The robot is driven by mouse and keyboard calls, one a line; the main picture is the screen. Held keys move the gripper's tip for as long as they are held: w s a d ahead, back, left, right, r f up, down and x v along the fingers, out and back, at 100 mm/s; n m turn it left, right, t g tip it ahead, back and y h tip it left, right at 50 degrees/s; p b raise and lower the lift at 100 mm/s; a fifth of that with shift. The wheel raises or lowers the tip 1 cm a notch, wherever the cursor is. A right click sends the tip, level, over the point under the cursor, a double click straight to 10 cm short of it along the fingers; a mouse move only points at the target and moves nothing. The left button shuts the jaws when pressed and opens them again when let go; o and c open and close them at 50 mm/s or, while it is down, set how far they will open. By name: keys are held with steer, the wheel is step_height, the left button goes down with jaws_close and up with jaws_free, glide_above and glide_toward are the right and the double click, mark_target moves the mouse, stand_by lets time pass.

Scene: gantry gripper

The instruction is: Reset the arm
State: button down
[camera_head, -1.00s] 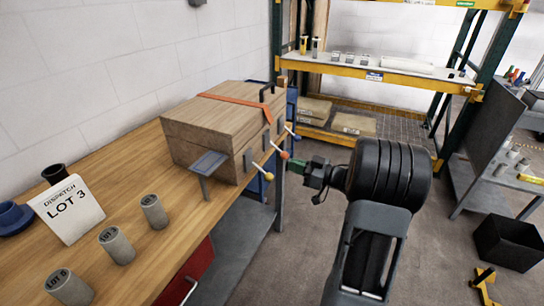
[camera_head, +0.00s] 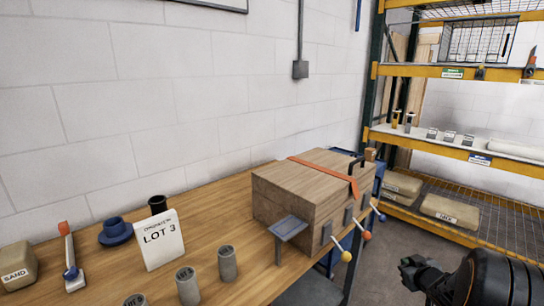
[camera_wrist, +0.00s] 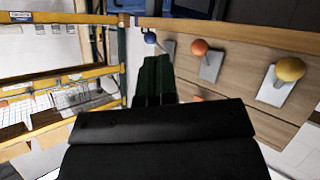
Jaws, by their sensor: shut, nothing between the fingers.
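My gripper (camera_head: 412,268) is at the lower right of the head view, to the right of the bench and apart from the wooden box. In the wrist view its dark green fingers (camera_wrist: 154,80) are together with nothing between them. The wooden box (camera_head: 300,200) with an orange strap sits on the bench. Its side carries lever handles with a yellow knob (camera_head: 346,257), an orange knob (camera_head: 367,236) and a blue knob. The wrist view shows the yellow knob (camera_wrist: 290,69), orange knob (camera_wrist: 200,47) and blue knob (camera_wrist: 150,37) to the right of and beyond the fingers.
The wooden bench (camera_head: 215,205) holds grey cylinders (camera_head: 227,264), a "LOT 3" sign (camera_head: 160,240), a blue flanged part (camera_head: 116,232) and a sand bag (camera_head: 17,266). A yellow rack (camera_head: 470,155) stands at the back right. Open floor lies between bench and rack.

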steer(key=s+a+r+m+g+h+p, duration=0.25)
steer(key=s+a+m+g, duration=0.2)
steer(key=s+g, duration=0.5)
steer(key=s+a+r+y, duration=0.1)
steer(key=s+a+r, duration=0.2)
steer(key=a, duration=0.4)
steer(key=s+a+r+n+y+p, duration=0.1)
steer(key=s+a+r, duration=0.2)
steer(key=a, duration=0.3)
steer(key=s+a+r+n+y+p, duration=0.1)
steer(key=s+a+r, duration=0.2)
steer(key=a, duration=0.4)
steer(key=shift+s+a, duration=0.3)
steer(key=shift+s, duration=0.6)
steer(key=shift+d, duration=0.2)
